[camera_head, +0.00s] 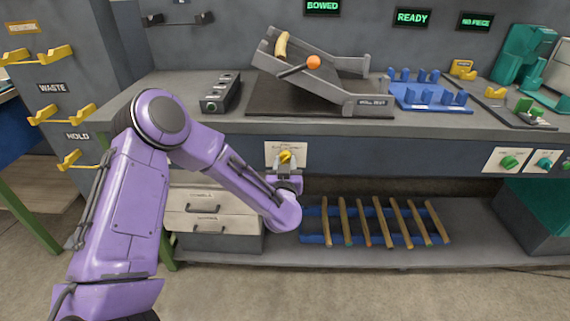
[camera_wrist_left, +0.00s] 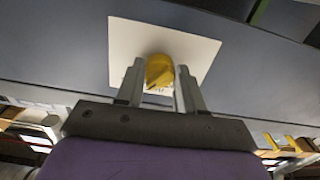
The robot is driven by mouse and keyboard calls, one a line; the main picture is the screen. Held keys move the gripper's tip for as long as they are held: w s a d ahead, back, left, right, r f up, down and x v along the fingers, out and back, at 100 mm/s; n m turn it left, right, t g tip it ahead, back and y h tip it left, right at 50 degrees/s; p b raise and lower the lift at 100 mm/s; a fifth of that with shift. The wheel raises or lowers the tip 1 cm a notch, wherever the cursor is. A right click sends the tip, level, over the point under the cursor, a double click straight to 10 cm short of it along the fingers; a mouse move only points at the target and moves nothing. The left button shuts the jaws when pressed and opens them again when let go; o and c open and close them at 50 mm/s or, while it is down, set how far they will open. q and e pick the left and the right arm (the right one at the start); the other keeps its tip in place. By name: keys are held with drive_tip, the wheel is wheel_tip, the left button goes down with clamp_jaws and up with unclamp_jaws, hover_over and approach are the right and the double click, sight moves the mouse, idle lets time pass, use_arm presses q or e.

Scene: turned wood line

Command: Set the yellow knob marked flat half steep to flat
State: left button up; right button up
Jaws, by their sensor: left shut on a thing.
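The yellow knob (camera_head: 285,157) sits on a white plate (camera_head: 270,150) on the dark front panel below the bench top. In the left wrist view the yellow knob (camera_wrist_left: 160,71) stands between the two fingers, on the white plate (camera_wrist_left: 125,40). My left gripper (camera_head: 287,168) is at the knob from below and is shut on it; its fingers also show in the left wrist view (camera_wrist_left: 160,84). The markings on the plate are too small or hidden to read. My right gripper is in neither view.
Green knobs (camera_head: 509,162) sit on plates at the right of the same panel. Above is the bench (camera_head: 225,125) with a tilted grey frame (camera_head: 335,85) and a blue rack (camera_head: 430,97). Below are drawers (camera_head: 215,210) and a shelf with several wooden rods (camera_head: 378,222).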

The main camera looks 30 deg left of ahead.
use_arm(q)
drive_tip(key=n, duration=0.8)
drive_tip(key=n+b, duration=0.1)
drive_tip(key=n, duration=0.3)
drive_tip(key=shift+d+n, duration=0.1)
drive_tip(key=shift+n, duration=0.2)
drive_tip(key=shift+r+n+b, duration=0.1)
drive_tip(key=shift+n+b, duration=0.7)
drive_tip(key=shift+n, duration=1)
drive_tip(key=o, duration=1)
drive_tip(key=shift+o, duration=0.2)
